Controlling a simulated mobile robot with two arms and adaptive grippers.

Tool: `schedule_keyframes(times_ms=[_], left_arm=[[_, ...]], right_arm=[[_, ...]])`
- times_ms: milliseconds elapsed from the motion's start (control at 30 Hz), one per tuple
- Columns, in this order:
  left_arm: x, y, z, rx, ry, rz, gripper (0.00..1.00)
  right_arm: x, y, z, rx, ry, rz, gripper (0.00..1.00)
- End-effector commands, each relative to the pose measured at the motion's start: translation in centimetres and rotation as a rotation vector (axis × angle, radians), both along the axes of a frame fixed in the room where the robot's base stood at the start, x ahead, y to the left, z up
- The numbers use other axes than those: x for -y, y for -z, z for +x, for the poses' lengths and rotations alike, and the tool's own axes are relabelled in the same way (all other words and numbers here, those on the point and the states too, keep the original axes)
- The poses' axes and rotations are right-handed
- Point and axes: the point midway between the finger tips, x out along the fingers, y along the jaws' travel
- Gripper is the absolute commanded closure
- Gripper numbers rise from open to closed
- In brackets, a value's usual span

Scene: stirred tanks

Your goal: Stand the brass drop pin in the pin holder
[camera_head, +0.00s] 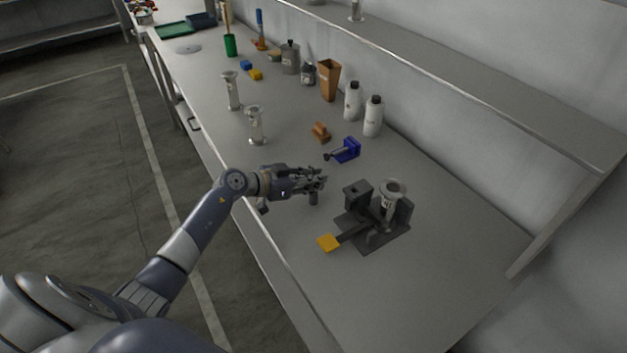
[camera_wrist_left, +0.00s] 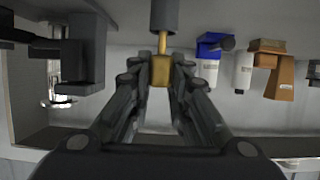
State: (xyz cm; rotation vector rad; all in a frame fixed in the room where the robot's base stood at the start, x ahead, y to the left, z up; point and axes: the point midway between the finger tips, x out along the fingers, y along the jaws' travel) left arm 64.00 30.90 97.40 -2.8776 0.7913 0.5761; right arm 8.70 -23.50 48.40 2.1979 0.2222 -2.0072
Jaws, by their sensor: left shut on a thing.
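My left gripper (camera_head: 322,181) reaches in from the left over the bench, and its fingers also show in the left wrist view (camera_wrist_left: 160,72). They are shut on the square head of the brass drop pin (camera_wrist_left: 161,70). The pin's thin shank runs from the fingers to a dark grey cylinder (camera_wrist_left: 164,15), which looks like the pin holder. In the head view that small dark cylinder (camera_head: 314,198) is just below the fingertips. The shank meets the cylinder's end, but how deep it sits is hidden. My right gripper is not in view.
A dark fixture (camera_head: 397,237) with a yellow-tipped lever (camera_head: 328,242) and a metal flanged piece (camera_head: 390,197) stands right of the gripper. A blue vise (camera_head: 347,149), an orange-brown block (camera_head: 320,132) and white bottles (camera_head: 373,117) are behind. The bench front right is clear.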

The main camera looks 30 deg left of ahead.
Motion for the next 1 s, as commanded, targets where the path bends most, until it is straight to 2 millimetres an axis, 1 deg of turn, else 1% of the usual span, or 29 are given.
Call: schedule_keyframes(times_ms=[133, 367, 400, 467, 500, 867, 1000], left_arm=[[0.0, 0.2, 0.0, 0.002, -0.001, 0.0, 1.0], [0.0, 0.4, 0.0, 0.0, 0.0, 0.001, 1.0], [0.0, 0.5, 0.0, 0.001, 0.0, 0.0, 0.81], [0.0, 0.5, 0.0, 0.002, 0.001, 0.001, 0.67], [0.0, 0.5, 0.0, 0.002, 0.001, 0.001, 0.63], [0.0, 0.3, 0.0, 0.002, 0.001, 0.001, 0.63], [-0.9, -0.2, -1.2, 0.0, -0.002, 0.004, 0.63]], right_arm=[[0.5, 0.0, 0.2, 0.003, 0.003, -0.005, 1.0], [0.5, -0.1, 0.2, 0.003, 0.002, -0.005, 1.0], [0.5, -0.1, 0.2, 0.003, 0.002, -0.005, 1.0], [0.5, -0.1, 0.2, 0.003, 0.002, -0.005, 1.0], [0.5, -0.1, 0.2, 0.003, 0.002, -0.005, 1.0], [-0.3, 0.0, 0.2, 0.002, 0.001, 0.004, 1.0], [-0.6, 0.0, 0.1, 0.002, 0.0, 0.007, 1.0]])
